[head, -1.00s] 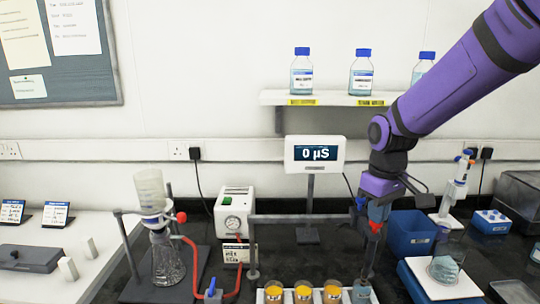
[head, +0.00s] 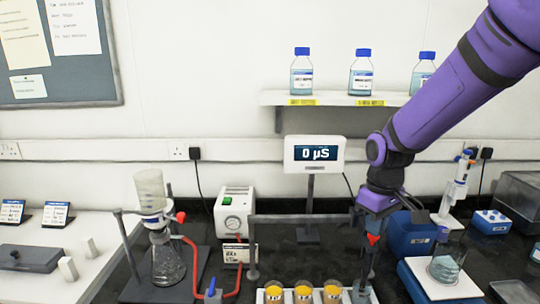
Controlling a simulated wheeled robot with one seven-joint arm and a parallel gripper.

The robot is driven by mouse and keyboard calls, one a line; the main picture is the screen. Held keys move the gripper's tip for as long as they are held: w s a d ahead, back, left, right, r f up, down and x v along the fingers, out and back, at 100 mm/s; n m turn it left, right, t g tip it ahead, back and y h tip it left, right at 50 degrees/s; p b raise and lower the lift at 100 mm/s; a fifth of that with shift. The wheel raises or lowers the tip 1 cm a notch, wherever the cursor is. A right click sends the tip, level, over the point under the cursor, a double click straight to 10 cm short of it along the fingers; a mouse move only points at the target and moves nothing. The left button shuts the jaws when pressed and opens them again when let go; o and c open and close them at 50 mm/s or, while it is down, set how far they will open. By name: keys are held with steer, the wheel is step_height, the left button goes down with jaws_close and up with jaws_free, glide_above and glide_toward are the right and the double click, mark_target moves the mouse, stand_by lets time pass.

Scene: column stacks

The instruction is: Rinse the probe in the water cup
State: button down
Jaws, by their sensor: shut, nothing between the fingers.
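My gripper (head: 374,238) is low at the right of the bench, beside the right end of a grey horizontal rail. Its fingers are shut with nothing between them. A red part shows at its lower end. Three cups with orange-yellow contents (head: 303,292) stand in a row on a white rack at the front edge. A grey, clear-looking vessel (head: 361,291) stands at the right end of this row, partly cut off and partly behind a dark upright. I cannot tell whether it is the water cup. I cannot make out the probe; it may be hidden around the gripper and upright.
A meter reading 0 µS (head: 314,153) stands behind the rail (head: 300,218). A flask with filter funnel (head: 168,265) and red hose is at left.

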steer(key=shift+f, duration=0.2)
steer(key=shift+r, duration=3.55)
steer(key=shift+r, duration=0.1)
steer(key=s+d+r+m+t, duration=0.2)
steer(key=s+d+r+m, duration=0.1)
steer(key=s, duration=0.7)
steer(key=s+d+r+m+t, duration=0.3)
steer(key=s+r, duration=0.3)
steer(key=s, duration=0.5)
steer(key=shift+d, duration=0.45)
